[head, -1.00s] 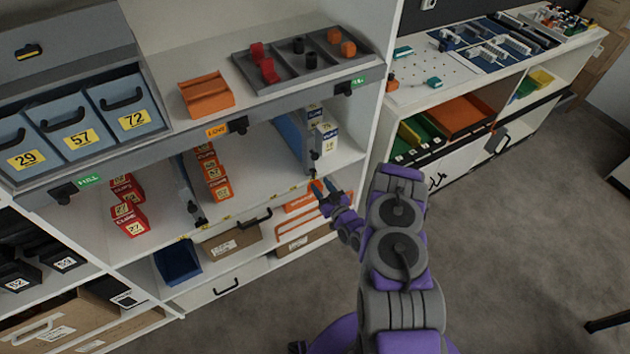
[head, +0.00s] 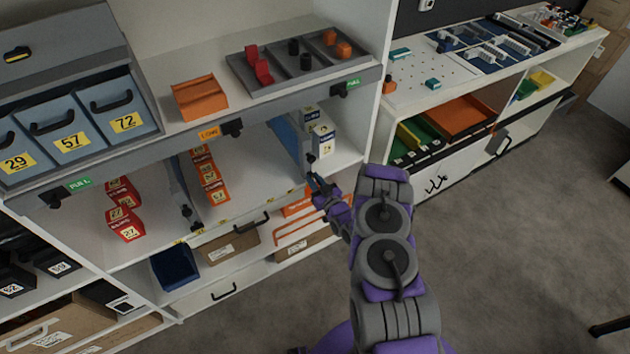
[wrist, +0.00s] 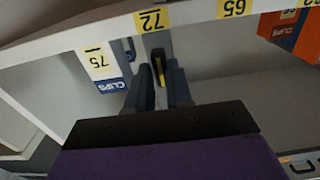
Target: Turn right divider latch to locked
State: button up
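The right divider (head: 288,137) is a blue-grey panel standing on the middle shelf, with a dark fitting (head: 311,157) at its front end. In the wrist view the divider's grey front end (wrist: 156,42) shows with a narrow yellow latch piece (wrist: 158,70) on it. My gripper (head: 316,184) is at the shelf's front edge, just below that front end. In the wrist view my gripper (wrist: 161,88) is open, with one dark finger on each side of the yellow piece. I cannot tell whether the fingers touch it. The latch's setting cannot be read.
White-and-blue cartons (head: 322,138) stand right of the divider, one (wrist: 105,68) close beside my fingers. Orange cartons (head: 209,178) and red cartons (head: 123,212) stand further left. The left divider (head: 183,191) is between them. Open floor (head: 520,240) lies to the right.

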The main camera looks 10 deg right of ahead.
grip_shut()
jog(key=shift+a, duration=0.1)
jog(key=shift+m, duration=0.4)
jog(key=m, duration=0.4)
jog(key=shift+d+m, duration=0.2)
jog(key=shift+m, duration=0.2)
jog(key=m, duration=0.6)
jog(key=m+p, duration=0.1)
jog(key=m, duration=0.5)
jog(key=shift+w+d+f, duration=0.1)
jog(key=shift+d, duration=0.05)
jog(key=shift+m, duration=0.3)
